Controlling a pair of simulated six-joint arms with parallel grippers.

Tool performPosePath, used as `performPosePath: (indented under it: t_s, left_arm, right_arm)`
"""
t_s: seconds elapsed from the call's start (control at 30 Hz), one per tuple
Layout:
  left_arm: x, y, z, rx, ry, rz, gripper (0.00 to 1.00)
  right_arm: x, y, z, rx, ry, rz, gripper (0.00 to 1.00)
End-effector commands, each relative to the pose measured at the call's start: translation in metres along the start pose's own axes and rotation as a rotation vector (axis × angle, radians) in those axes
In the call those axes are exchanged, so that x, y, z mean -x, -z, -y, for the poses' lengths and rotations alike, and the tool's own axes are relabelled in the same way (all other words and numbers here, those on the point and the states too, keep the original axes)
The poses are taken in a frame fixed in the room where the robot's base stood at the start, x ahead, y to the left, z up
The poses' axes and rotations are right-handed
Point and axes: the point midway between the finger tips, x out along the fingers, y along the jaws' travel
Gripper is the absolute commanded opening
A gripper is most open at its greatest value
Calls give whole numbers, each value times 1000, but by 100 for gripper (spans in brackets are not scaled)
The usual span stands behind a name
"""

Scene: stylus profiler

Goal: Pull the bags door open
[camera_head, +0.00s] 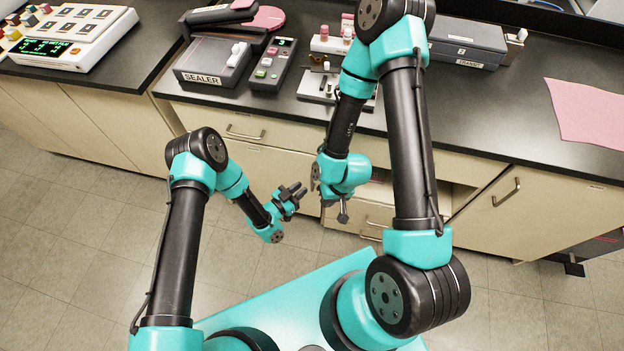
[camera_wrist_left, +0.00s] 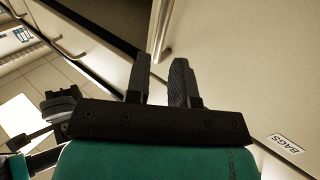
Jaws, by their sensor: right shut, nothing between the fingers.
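The bags door is a beige cabinet front; in the left wrist view its pale panel (camera_wrist_left: 235,75) fills the right side, with a white BAGS label (camera_wrist_left: 285,144) upside down. A metal bar handle (camera_wrist_left: 160,28) stands near the door's edge and lines up with the gap between my left fingertips. My left gripper (camera_wrist_left: 160,75) is open, with space between its fingers; whether they reach around the bar, I cannot tell. In the head view my left gripper (camera_head: 298,192) is low before the cabinet. My right gripper (camera_head: 343,214) is shut and empty to its right.
A dark gap (camera_wrist_left: 112,22) lies beside the door's edge. Drawers (camera_head: 350,217) sit behind my right gripper. A handled door (camera_head: 545,205) is further right. The black countertop (camera_head: 515,90) carries the sealer (camera_head: 212,62) and other devices. The tiled floor (camera_head: 80,240) at left is clear.

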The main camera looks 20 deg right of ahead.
Motion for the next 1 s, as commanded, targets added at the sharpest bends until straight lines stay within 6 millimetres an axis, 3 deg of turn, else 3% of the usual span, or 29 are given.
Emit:
performPosePath:
  t_s: [0.2,0.4,0.77,1.0]
  left_arm:
    - [-37,1,-1,-2,-2,-2,22]
    - [-58,0,0,-1,-1,0,22]
    - [-64,0,0,1,0,0,22]
    - [-63,0,0,0,0,0,1]
  right_arm:
    - [0,0,0,0,0,0,0]
    - [0,0,0,0,0,0,0]
    - [0,0,0,0,0,0,0]
    - [0,0,0,0,0,0,0]
